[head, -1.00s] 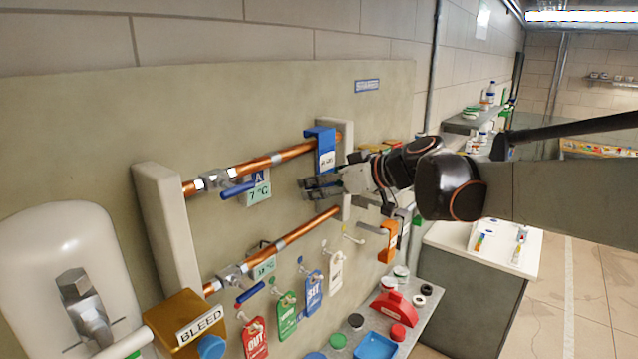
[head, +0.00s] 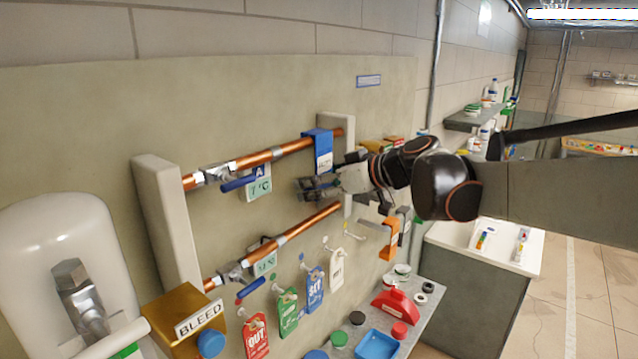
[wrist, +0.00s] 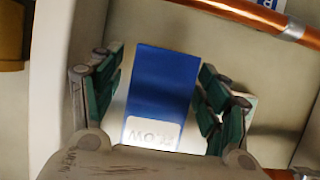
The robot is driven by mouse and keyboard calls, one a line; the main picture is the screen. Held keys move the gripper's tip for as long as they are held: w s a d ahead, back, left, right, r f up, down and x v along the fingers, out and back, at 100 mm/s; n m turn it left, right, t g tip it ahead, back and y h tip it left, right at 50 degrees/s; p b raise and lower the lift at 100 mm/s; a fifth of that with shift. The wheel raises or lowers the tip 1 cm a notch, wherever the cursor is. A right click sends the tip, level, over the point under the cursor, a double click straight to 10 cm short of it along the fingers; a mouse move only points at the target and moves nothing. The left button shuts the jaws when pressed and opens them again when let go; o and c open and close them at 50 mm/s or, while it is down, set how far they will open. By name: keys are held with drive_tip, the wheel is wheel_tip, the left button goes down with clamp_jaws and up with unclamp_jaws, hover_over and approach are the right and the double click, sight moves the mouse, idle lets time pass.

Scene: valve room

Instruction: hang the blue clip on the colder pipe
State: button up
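The blue clip (head: 318,148) hangs over the right part of the upper copper pipe (head: 262,158), near the right bracket. Its white label, reading FLOW, faces out. A tag on the upper pipe (head: 258,186) reads about 7 °C. The lower copper pipe (head: 305,224) has a tag (head: 264,262) that looked like 18 °C a moment ago. My gripper (head: 312,188) is just below and in front of the clip. In the wrist view the clip (wrist: 162,90) stands between the spread fingers of my gripper (wrist: 160,98), with gaps visible, wider on the left.
Several coloured tags, such as the white one (head: 336,270), hang on pegs below the lower pipe. An orange clip (head: 389,238) hangs to the right. A shelf below holds a blue tray (head: 376,345) and a red object (head: 395,305). The brass BLEED box (head: 188,318) is lower left.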

drive_tip(key=shift+w+a, duration=0.1)
drive_tip(key=shift+a, duration=0.05)
drive_tip(key=v, duration=1.2)
drive_tip(key=s+d+f+m+h+b, duration=0.3)
drive_tip(key=s+f+b, duration=0.5)
drive_tip(key=f, duration=1.1)
drive_tip(key=s+d+f+m+h+b, duration=0.4)
drive_tip(key=s+f+b, duration=0.4)
drive_tip(key=f+b, duration=0.8)
drive_tip(key=s+d+f+m+g+h+b, duration=0.1)
drive_tip(key=s+d+f+m+h+b, duration=0.2)
drive_tip(key=f, duration=1.9)
drive_tip(key=s+d+b, duration=0.1)
drive_tip(key=s+b, duration=0.4)
drive_tip(key=b, duration=0.4)
drive_tip(key=shift+s+d+f+h, duration=0.3)
drive_tip(key=shift+s+d+f, duration=0.05)
drive_tip(key=shift+f, duration=0.05)
